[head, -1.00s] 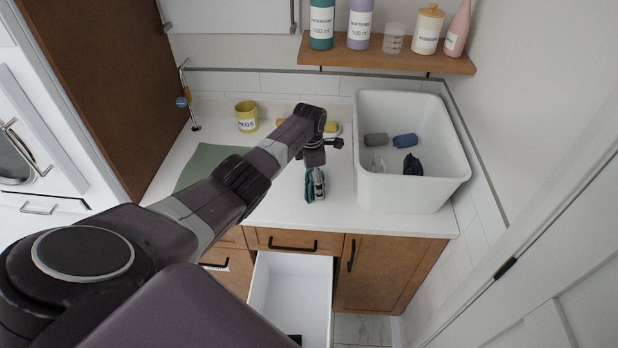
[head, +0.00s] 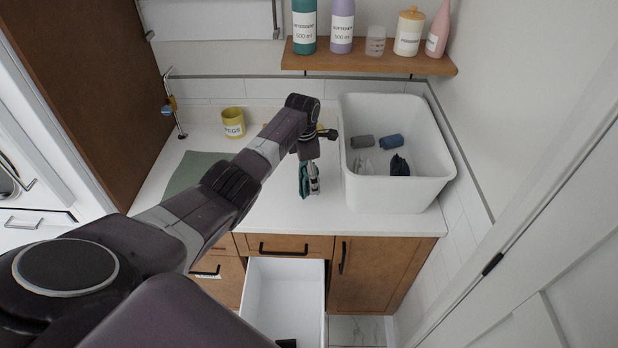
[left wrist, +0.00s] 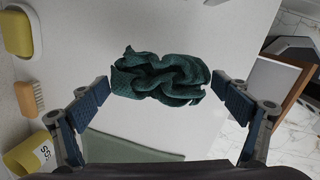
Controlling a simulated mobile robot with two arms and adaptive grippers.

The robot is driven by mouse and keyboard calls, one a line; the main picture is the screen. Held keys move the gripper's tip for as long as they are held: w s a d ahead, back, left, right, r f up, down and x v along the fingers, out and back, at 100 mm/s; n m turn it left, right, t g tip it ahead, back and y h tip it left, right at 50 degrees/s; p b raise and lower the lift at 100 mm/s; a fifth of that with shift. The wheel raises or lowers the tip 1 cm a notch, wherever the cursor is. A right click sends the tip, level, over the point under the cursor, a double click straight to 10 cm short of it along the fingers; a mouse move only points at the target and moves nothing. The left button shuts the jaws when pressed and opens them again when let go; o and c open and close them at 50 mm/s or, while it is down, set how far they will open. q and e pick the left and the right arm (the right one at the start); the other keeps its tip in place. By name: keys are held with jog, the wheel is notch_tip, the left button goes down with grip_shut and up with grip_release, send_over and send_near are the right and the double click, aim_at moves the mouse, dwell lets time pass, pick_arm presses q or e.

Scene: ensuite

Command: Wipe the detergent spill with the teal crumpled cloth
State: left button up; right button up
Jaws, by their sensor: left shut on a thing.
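The teal crumpled cloth (left wrist: 160,76) is bunched between the two fingertips of my left gripper (left wrist: 163,84). In the head view the cloth (head: 303,183) shows as a small dark teal patch at the gripper (head: 310,180), over the white counter (head: 265,205) left of the white basin. My left gripper is shut on the cloth. I cannot tell whether the cloth touches the counter. I cannot make out the detergent spill in either view. A teal detergent bottle (head: 304,28) stands on the shelf. My right gripper is not in view.
The white basin (head: 428,195) holds several dark and clear items. A yellow pegs cup (head: 233,122) and a grey-green mat (head: 190,172) are to the left. The wooden shelf (head: 365,60) carries several containers. A drawer (head: 283,295) stands open below the counter. A wooden brush (left wrist: 28,98) lies near a yellow sponge (left wrist: 18,35).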

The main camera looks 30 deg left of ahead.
pick_arm(q)
jog(key=shift+r, duration=0.8)
jog(key=shift+r, duration=0.1)
jog(key=shift+r, duration=1.4)
jog(key=shift+w, duration=0.1)
